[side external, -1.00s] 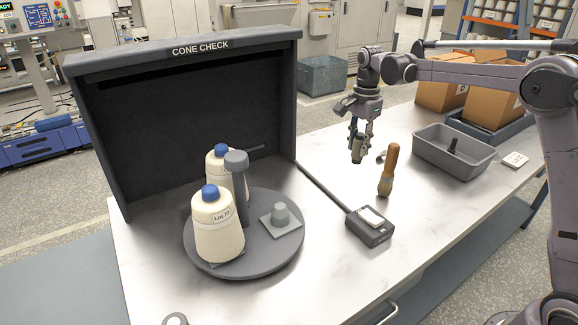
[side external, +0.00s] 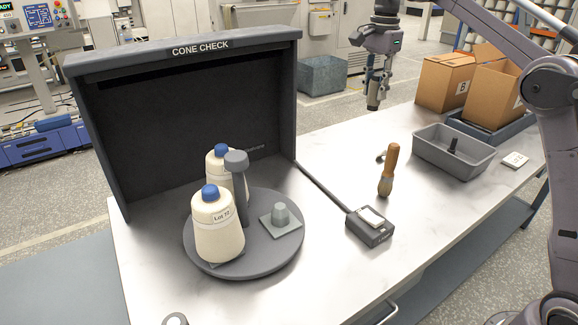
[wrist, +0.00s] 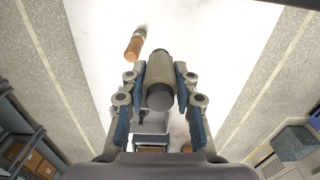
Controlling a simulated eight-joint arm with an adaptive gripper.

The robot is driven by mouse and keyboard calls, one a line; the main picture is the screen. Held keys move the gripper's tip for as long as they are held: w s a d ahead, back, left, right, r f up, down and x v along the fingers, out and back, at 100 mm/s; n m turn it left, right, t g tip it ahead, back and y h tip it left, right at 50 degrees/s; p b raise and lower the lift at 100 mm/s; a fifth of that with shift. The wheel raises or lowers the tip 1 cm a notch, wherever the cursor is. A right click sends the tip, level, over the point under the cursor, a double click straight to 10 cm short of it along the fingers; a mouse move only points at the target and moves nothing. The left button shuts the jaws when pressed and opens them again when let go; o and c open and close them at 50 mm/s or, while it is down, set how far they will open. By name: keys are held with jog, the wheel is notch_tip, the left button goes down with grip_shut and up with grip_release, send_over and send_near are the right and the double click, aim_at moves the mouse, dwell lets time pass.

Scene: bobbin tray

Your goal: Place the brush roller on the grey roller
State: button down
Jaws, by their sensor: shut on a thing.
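My gripper (side external: 377,82) is shut on a short grey-beige cylinder (side external: 374,97) with a dark end, held well above the table. In the wrist view the cylinder (wrist: 159,80) lies between the two fingers. I cannot tell whether it is the brush roller. No thing is clearly a grey roller. A dark grey post with a round head (side external: 237,160) and a small grey cone on a square plate (side external: 281,216) stand on the round turntable (side external: 250,262), far left of my gripper.
Two blue-topped cream cones (side external: 217,235) stand on the turntable, before the dark CONE CHECK booth (side external: 180,110). A small dark device (side external: 369,230) lies near the front edge. A grey bin (side external: 452,168) with a dark item and cardboard boxes (side external: 445,82) stand right. The table between is mostly clear.

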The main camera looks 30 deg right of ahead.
jog(key=shift+r, duration=0.55)
jog(key=w+a+n, duration=0.2)
jog(key=a+n, duration=0.1)
jog(key=a, duration=0.9)
jog(key=n, duration=0.8)
send_over(174, 324)
notch_tip(174, 324, down, 18)
jog(key=shift+f, duration=2.15)
jog(key=shift+f, duration=0.15)
